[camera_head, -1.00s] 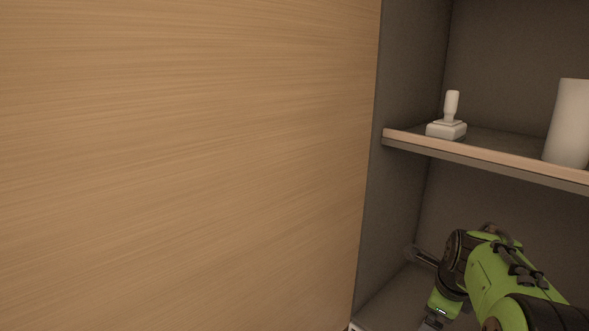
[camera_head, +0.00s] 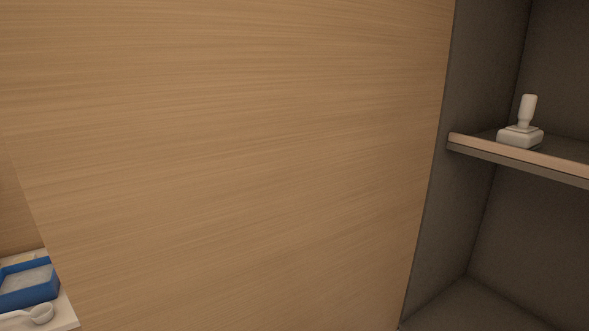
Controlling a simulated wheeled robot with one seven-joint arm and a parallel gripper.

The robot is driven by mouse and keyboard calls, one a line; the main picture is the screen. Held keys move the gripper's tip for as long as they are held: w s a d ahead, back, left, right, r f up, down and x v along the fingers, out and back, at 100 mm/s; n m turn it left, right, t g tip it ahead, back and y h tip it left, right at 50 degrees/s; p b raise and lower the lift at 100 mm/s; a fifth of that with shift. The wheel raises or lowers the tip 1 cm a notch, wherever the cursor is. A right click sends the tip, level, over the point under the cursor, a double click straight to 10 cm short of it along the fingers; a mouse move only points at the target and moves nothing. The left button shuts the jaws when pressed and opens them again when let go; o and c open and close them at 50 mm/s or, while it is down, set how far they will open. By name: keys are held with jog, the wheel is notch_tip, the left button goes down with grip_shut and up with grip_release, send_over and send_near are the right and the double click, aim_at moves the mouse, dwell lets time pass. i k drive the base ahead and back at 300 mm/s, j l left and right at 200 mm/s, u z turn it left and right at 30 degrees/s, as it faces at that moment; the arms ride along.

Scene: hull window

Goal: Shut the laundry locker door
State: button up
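A large light-wood panel (camera_head: 230,160) fills most of the head view. It looks like the locker door, but I cannot tell for sure whether it is a door or a fixed side. To its right is an open grey locker interior (camera_head: 480,225) with a wood-edged shelf (camera_head: 560,163). No handle or hinge shows. My gripper and arm are out of the picture.
A small white stamp-like object (camera_head: 521,125) stands on the shelf. At the lower left, past the panel's edge, a blue tray (camera_head: 28,298) and a white spoon-like item (camera_head: 38,314) lie on a pale surface.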

aim_at(179, 164)
jog(key=j+z, duration=0.25)
jog(key=j, duration=0.15)
jog(key=k+j+z, duration=0.1)
jog(key=j+z, duration=0.15)
jog(key=j, duration=0.15)
jog(key=k+j+z, duration=0.1)
jog(key=j+z, duration=0.15)
jog(key=j, duration=0.15)
jog(key=k+j+z, duration=0.25)
jog(key=j+z, duration=0.25)
jog(key=j, duration=0.2)
jog(key=k+j+z, duration=0.1)
jog(key=j+z, duration=0.15)
jog(key=j, duration=0.15)
jog(key=k+j+z, duration=0.1)
jog(key=j+z, duration=0.2)
jog(key=j, duration=0.15)
jog(key=k+j+z, duration=0.25)
jog(key=i+j, duration=0.05)
jog(key=j, duration=0.05)
